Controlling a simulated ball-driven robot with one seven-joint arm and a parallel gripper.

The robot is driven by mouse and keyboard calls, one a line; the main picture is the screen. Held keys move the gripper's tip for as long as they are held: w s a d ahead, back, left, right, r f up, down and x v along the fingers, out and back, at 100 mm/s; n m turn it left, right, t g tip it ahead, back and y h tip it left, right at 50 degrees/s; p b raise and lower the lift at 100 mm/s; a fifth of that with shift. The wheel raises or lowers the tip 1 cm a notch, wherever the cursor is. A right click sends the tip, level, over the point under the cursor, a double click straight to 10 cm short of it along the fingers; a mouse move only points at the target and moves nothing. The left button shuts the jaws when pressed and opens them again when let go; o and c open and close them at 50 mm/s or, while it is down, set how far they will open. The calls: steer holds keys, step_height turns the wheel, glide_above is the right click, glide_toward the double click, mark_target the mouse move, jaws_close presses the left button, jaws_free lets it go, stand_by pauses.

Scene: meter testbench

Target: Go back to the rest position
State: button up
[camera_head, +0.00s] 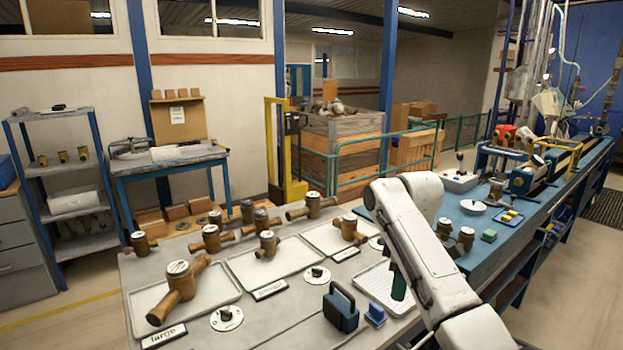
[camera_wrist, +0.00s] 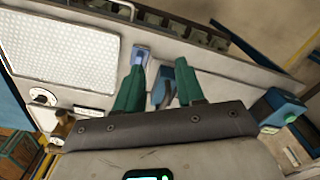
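My gripper (camera_wrist: 158,82) shows in the wrist view with its two green fingers spread apart. A small blue-grey object (camera_wrist: 161,90) appears between them, and I cannot tell its distance from the fingers. In the head view my white arm reaches over the right part of the grey bench (camera_head: 285,318). A green finger of my gripper (camera_head: 398,287) shows beside the arm, over the white ribbed tray (camera_head: 371,283). The rest of the gripper is hidden behind the arm.
Brown meters stand on and around white trays (camera_head: 268,268), including a large one (camera_head: 179,290). A dark blue block (camera_head: 340,308) and a small blue piece (camera_head: 375,314) are near the front. A blue bench (camera_head: 480,235) with fittings runs along the right.

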steer(key=s+f+m+y+b, duration=0.1)
steer(key=s+f+m+b, duration=0.2)
steer(key=s+f, duration=0.9)
steer(key=s+f+m+b, duration=0.25)
steer(key=s+f, duration=0.55)
steer(key=f, duration=0.8)
steer(key=s+d+f+m+b, duration=0.1)
steer(key=s+d+m, duration=0.1)
steer(key=s, duration=0.7)
steer(key=s+d+f+m+h+b, duration=0.1)
steer(key=s+d+f+m, duration=0.1)
steer(key=s, duration=0.7)
steer(key=s+d+f+m+t+b, duration=0.1)
steer(key=s+d+f+m, duration=0.1)
steer(key=s, duration=0.8)
steer(key=shift+d+m, duration=0.75)
steer(key=shift+d, duration=0.45)
